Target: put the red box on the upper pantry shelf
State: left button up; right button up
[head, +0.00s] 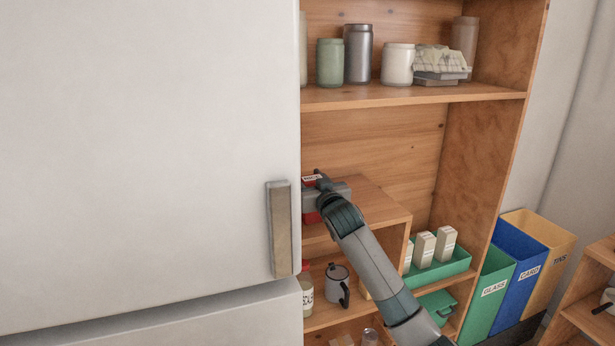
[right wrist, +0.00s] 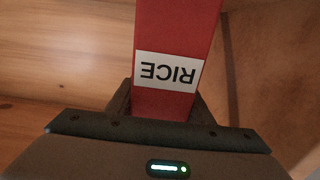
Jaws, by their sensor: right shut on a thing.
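The red box (right wrist: 177,30) carries a white RICE label and fills the middle of the right wrist view. My right gripper (right wrist: 160,105) is shut on it, with a finger on each side. In the head view the red box (head: 311,180) shows only in small patches around my right gripper (head: 318,190), which hides most of it. They are at the small raised wooden shelf (head: 375,205) in the pantry, beside the fridge edge. I cannot tell whether the box touches that shelf. The upper pantry shelf (head: 420,97) is above, holding several jars. My left gripper is not in view.
The fridge door (head: 150,130) with its handle (head: 281,228) closes off the left. A green jar (head: 329,62), a grey canister (head: 357,53) and a white jar (head: 397,63) stand on the upper shelf. A mug (head: 337,284) and a green tray (head: 440,268) sit lower. Bins (head: 520,255) stand right.

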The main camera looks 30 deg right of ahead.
jog(key=o, duration=1)
jog(key=shift+f, duration=0.15)
jog(key=shift+c, duration=0.2)
jog(key=o, duration=0.4)
jog(key=b+v, duration=0.4)
jog(key=v, duration=0.8)
